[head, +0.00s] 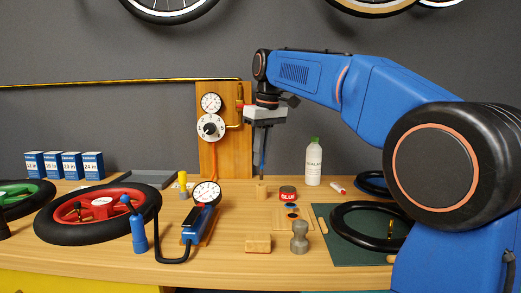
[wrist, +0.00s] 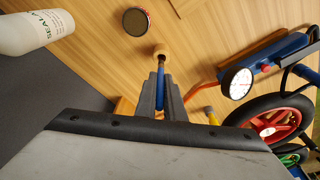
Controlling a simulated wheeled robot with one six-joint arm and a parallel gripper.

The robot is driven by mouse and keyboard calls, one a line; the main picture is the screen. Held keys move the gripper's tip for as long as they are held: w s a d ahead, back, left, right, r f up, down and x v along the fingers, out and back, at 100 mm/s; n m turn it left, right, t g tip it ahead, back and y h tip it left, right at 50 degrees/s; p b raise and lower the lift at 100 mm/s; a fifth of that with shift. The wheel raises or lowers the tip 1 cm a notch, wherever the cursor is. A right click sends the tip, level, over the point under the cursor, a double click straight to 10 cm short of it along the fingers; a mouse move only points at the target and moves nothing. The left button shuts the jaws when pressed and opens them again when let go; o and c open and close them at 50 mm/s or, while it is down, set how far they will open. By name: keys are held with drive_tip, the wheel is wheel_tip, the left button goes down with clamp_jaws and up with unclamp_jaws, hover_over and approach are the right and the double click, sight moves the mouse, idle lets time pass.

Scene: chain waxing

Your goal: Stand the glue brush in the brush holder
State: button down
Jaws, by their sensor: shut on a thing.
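My gripper (head: 263,148) is shut on the glue brush (head: 263,165), which hangs upright with its thin blue handle between the fingers. In the wrist view the two dark fingers of my gripper (wrist: 160,78) flank the brush (wrist: 160,92). The brush holder (head: 261,191) is a small light wooden block on the bench, directly below the brush. It also shows in the wrist view (wrist: 162,49), where the brush's lower end meets its top. I cannot tell whether the tip is inside the hole or just above it.
A red glue tin (head: 288,193) stands right of the holder, with a white sealant bottle (head: 313,163) behind it. A gauge pump (head: 205,203) and red wheel (head: 98,208) are left. A wooden gauge board (head: 236,150) stands behind. A grey weight (head: 299,237) is in front.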

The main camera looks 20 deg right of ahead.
sight(261, 169)
drive_tip(key=shift+f, duration=2.1)
drive_tip(key=c, duration=1.8)
unclamp_jaws()
drive_tip(key=shift+o, duration=0.2)
wheel_tip(261, 169, up, 17)
drive_tip(key=s+d, duration=0.1)
drive_tip(key=s, duration=0.1)
drive_tip(key=shift+s+d, duration=0.15)
drive_tip(key=shift+s, duration=0.15)
